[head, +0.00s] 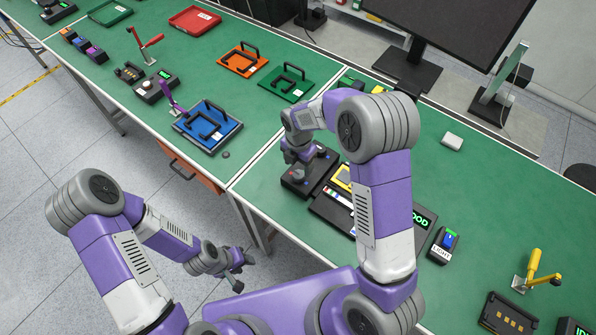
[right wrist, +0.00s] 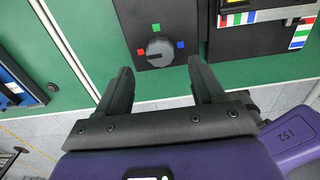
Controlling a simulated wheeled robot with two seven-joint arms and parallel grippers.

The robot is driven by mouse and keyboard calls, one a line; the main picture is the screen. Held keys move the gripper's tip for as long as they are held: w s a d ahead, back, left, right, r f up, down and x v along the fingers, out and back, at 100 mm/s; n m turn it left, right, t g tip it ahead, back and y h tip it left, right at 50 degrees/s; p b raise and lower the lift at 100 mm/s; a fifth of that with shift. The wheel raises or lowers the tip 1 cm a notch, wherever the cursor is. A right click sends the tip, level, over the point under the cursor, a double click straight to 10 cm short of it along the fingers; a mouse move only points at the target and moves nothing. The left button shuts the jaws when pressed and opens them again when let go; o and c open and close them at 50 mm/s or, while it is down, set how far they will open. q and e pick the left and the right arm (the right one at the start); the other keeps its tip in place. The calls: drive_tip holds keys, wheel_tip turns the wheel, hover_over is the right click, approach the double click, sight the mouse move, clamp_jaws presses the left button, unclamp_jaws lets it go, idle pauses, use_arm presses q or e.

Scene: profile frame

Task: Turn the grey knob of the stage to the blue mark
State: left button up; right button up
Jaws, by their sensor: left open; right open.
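The stage is a black box (right wrist: 141,18) on the green bench, and its grey round knob (right wrist: 160,50) shows in the right wrist view. Around the knob are a red mark (right wrist: 140,52) at its left, a green mark (right wrist: 156,27) above and a blue mark (right wrist: 180,44) at its right. I cannot tell surely which mark the knob points to. My right gripper (right wrist: 160,68) is open, with the knob between and slightly beyond its fingertips, apart from both. In the head view the right gripper (head: 298,166) is over the stage. My left gripper (head: 237,270) hangs open and empty over the floor.
A black panel unit (head: 328,211) stands right beside the stage. A small LIGHT box (head: 443,245) and a yellow-handled clamp (head: 535,270) are farther right. A blue tray (head: 207,127) is on the left bench. Bare green bench lies in front of the stage.

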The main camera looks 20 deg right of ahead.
sight(298, 174)
wheel_tip(298, 174, down, 5)
drive_tip(key=shift+r, duration=0.1)
idle(0.3)
drive_tip(key=c, duration=1.1)
drive_tip(key=shift+o, duration=0.2)
